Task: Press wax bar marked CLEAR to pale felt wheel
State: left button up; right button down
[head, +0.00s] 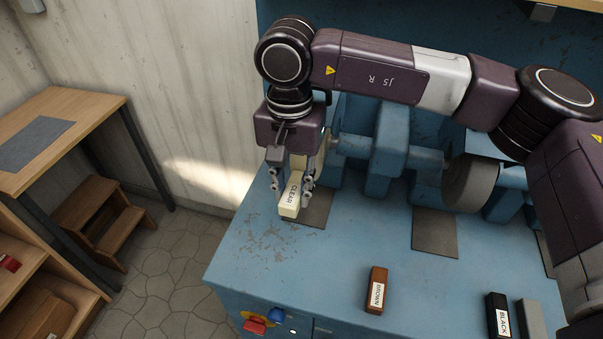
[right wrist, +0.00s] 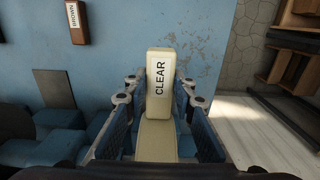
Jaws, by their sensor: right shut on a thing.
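The cream wax bar marked CLEAR (head: 289,201) is between the fingers of my right gripper (head: 291,182), which is shut on it. In the right wrist view the bar (right wrist: 159,95) stands out beyond the fingertips with its label facing the camera. The pale felt wheel (head: 321,160) is just behind the gripper in the head view, mostly hidden by it. In the right wrist view its pale rim (right wrist: 158,143) shows directly behind the bar's near end. I cannot tell whether bar and wheel touch. My left gripper is not in view.
On the blue bench (head: 310,262) stand a BROWN bar (head: 376,290), a BLACK bar (head: 499,317) and a grey bar (head: 532,319). A grey wheel (head: 472,183) is farther right on the machine. The bench's left front is clear.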

jog(key=shift+w+r, duration=0.1)
jog(key=shift+w, duration=0.05)
jog(key=shift+s+a+f+b, duration=0.2)
jog(key=shift+s+f+b, duration=0.15)
jog(key=shift+s+b, duration=0.3)
jog(key=s, duration=0.1)
jog(key=s+a+b, duration=0.1)
jog(key=s, duration=0.1)
jog(key=s+f+b, duration=0.1)
jog(key=s, duration=0.1)
jog(key=shift+s+a, duration=0.15)
jog(key=shift+a, duration=0.15)
jog(key=d+f+n, duration=0.2)
jog(key=d+n, duration=0.1)
jog(key=d, duration=1.8)
jog(key=shift+f+n, duration=0.3)
jog(key=shift+f, duration=0.05)
